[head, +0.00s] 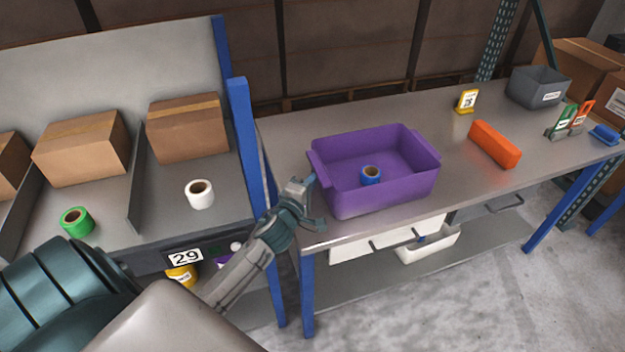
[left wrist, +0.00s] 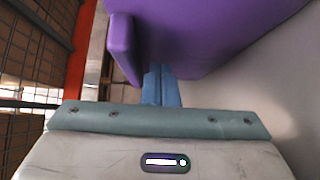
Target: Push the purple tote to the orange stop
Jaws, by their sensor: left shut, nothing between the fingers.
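The purple tote (head: 395,193) stands upright on the grey metal bench, left of its middle, with a blue tape roll (head: 370,175) inside. The orange stop (head: 494,144) is a long block lying on the bench to the right of the tote, with bare bench between them. My left gripper (head: 311,200) is shut and empty at the tote's left end. In the left wrist view its blue fingers (left wrist: 161,86) reach the purple wall (left wrist: 200,35); I cannot tell whether they touch it. My right gripper is not in view.
A yellow tag stand (head: 467,101) and a grey bin (head: 538,88) stand towards the back right of the bench. Green and orange tools (head: 572,116) stand past the stop. A blue post (head: 253,150) rises left of my gripper, beside shelving with cardboard boxes (head: 187,127).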

